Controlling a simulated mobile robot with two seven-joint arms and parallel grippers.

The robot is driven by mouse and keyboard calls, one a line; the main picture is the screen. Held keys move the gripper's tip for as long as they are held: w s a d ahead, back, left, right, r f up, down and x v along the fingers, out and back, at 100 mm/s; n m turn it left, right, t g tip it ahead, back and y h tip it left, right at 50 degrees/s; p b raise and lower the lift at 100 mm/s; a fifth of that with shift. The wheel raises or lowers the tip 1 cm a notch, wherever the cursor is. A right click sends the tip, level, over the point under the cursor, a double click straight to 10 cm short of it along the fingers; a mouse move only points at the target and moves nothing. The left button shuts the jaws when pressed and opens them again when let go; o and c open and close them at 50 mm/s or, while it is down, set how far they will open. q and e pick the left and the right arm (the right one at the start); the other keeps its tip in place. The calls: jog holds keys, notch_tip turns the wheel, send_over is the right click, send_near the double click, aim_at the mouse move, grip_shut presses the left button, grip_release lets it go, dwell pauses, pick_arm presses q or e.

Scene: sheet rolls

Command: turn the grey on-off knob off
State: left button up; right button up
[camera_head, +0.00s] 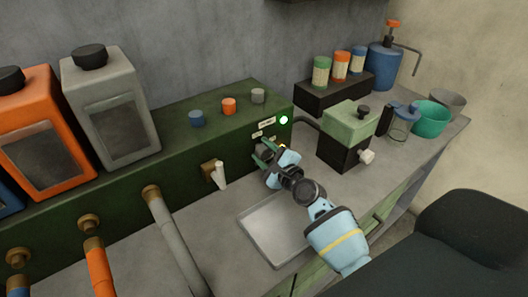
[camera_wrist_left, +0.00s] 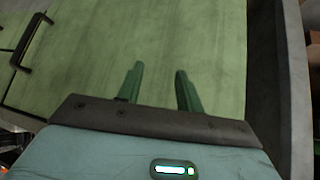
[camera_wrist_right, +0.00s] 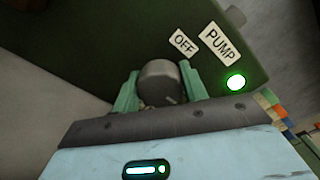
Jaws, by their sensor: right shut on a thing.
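The grey on-off knob (camera_wrist_right: 160,84) sits on the front of the dark green panel (camera_wrist_right: 120,25), between the fingers of my right gripper (camera_wrist_right: 160,92). Those fingers are shut on its sides. An OFF label (camera_wrist_right: 183,42) and a PUMP label (camera_wrist_right: 217,43) stand near it, and a green light (camera_wrist_right: 235,82) is lit. In the head view my right gripper (camera_head: 266,154) reaches the panel's right end and partly hides the knob. The green light (camera_head: 283,119) is lit there too. My left gripper (camera_wrist_left: 158,88) shows in its wrist view, fingers apart and empty, facing a pale green surface.
A metal tray (camera_head: 270,235) lies on the counter below my right arm. A white-handled tap (camera_head: 218,175) juts from the panel to the left. A green and black device (camera_head: 346,135) stands to the right. Orange and grey tanks (camera_head: 110,105) stand at the left.

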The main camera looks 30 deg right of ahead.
jog(key=shift+n, duration=0.4)
jog(key=n, duration=0.3)
jog(key=shift+n, duration=0.4)
jog(key=n, duration=0.3)
jog(key=shift+n, duration=0.3)
jog(key=n, duration=0.5)
jog(key=shift+p, duration=0.35)
pick_arm(q)
jog(key=shift+w+a+r+p, duration=0.15)
jog(key=shift+w+r, duration=0.15)
jog(key=shift+r, duration=0.15)
jog(key=shift+w+d+r+p, duration=0.15)
jog(key=shift+w+r, duration=0.1)
jog(key=shift+r, duration=0.15)
pick_arm(e)
jog(key=shift+f+n, duration=0.1)
jog(key=shift+n, duration=2.3)
pick_arm(q)
jog(key=shift+a, duration=0.1)
pick_arm(e)
jog(key=o, duration=1)
